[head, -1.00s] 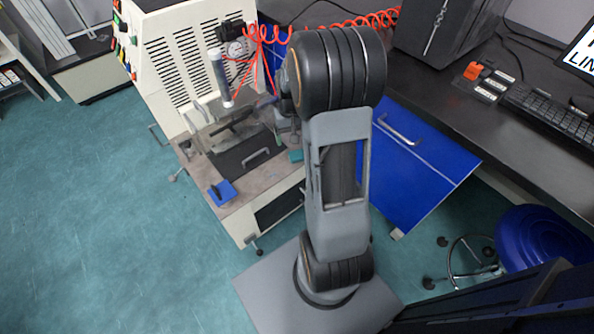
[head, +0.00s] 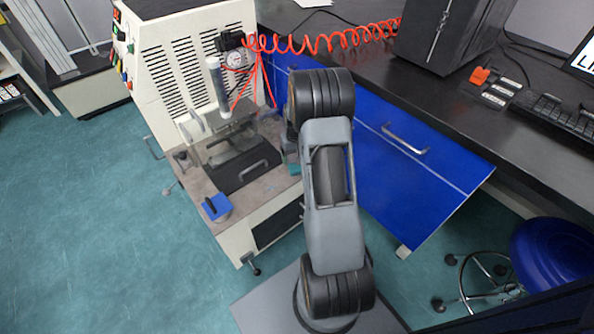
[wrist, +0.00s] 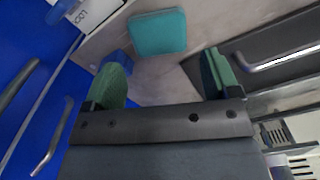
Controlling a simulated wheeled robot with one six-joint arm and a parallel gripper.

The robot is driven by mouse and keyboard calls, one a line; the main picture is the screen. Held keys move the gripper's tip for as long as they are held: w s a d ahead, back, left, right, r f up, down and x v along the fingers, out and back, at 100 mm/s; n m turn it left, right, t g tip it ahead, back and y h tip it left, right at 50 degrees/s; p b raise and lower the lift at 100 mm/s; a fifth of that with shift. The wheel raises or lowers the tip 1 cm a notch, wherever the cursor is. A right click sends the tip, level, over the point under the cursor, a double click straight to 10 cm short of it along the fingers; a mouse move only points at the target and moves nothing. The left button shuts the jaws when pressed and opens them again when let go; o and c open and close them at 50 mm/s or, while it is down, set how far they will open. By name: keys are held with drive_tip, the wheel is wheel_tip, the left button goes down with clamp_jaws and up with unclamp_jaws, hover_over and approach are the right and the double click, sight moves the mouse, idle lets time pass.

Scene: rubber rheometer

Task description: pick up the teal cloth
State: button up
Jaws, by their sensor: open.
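The teal cloth (wrist: 158,32) shows as a flat, rounded square on the pale bench top in the wrist view, ahead of my gripper and between the lines of its fingers. In the head view a sliver of the cloth (head: 294,168) shows beside my arm, at the right side of the machine's bench. My gripper (wrist: 164,76) has its two green fingers spread apart with nothing between them. It is apart from the cloth. In the head view my arm hides most of the gripper.
The machine's black plate with a metal handle (head: 254,171) lies left of the cloth. A blue pad with a black item (head: 217,207) lies at the bench's front left. A blue cabinet (head: 405,165) stands close on the right. A red coiled hose (head: 320,40) hangs behind.

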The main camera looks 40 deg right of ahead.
sight(297, 169)
drive_tip(key=shift+f+b, duration=1.25)
drive_tip(key=shift+f, duration=1.45)
drive_tip(key=shift+c, duration=0.4)
drive_tip(key=c, duration=0.7)
drive_tip(key=shift+r, duration=0.1)
